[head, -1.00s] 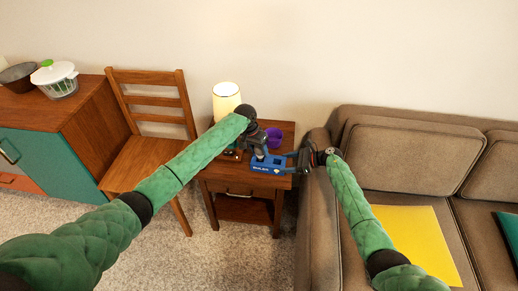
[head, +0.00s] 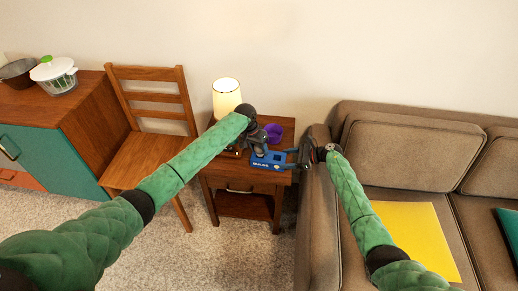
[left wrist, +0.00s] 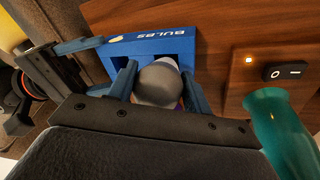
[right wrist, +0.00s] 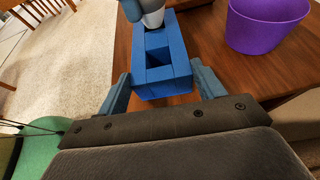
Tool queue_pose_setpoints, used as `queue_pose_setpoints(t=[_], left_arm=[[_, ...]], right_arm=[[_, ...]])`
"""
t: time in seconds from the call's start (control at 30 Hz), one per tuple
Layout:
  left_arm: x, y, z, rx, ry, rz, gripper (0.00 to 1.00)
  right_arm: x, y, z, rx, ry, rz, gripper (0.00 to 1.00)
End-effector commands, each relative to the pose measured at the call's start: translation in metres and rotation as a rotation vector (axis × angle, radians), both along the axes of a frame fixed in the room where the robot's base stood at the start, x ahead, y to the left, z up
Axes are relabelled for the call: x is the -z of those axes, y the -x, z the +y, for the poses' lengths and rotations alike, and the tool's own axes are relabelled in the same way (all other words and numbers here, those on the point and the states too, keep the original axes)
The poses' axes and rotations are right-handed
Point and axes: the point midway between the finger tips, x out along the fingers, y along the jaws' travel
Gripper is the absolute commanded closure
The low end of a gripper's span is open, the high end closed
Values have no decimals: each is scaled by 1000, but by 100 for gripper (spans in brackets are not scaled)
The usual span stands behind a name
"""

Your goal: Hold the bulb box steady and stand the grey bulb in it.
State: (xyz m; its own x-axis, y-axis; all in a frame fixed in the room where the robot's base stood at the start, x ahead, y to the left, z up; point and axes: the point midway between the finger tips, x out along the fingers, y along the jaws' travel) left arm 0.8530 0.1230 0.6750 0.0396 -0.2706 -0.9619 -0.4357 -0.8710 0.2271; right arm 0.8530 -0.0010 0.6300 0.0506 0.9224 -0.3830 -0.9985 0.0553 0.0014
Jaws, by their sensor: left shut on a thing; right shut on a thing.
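The blue bulb box (head: 268,160), lettered BULBS, is on the wooden side table (head: 284,126). My right gripper (right wrist: 163,90) is shut on the near end of the box, one finger on each side; it comes in from the right in the head view (head: 295,160). My left gripper (left wrist: 160,88) is shut on the grey bulb (left wrist: 159,83), over the box. In the right wrist view the bulb's pale lower end (right wrist: 153,18) is at the far compartment of the box, and a nearer compartment is empty. I cannot tell how deep the bulb is.
A purple cup (head: 274,132) stands behind the box. A lit lamp (head: 226,97) stands at the table's back left. A wooden panel with a switch (left wrist: 287,72) and a teal object (left wrist: 280,128) are beside the left gripper. The sofa (head: 314,215) is close on the right.

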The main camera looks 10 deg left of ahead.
Motion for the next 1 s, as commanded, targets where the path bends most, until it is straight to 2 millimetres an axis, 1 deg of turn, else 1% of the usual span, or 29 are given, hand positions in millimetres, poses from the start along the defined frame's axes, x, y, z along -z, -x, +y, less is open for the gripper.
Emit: queue_pose_setpoints(t=[0.07,0.1,0.17,0.2,0.5,0.63,0.77,1.0], left_arm=[[0,0,0,0,0,0,73],[0,0,0,0,0,0,45],[0,0,0,0,0,0,33],[0,0,0,0,0,0,25],[-1,0,0,0,0,0,25],[-9,0,3,0,1,-2,25],[-27,0,8,0,1,-2,25],[-71,2,20,-1,0,-2,25]], right_arm=[[0,0,0,0,0,0,57],[0,0,0,0,0,0,57],[0,0,0,0,0,0,57],[0,0,0,0,0,0,57],[0,0,0,0,0,0,57],[0,0,0,0,0,0,57],[0,0,0,0,0,0,57],[0,0,0,0,0,0,57]])
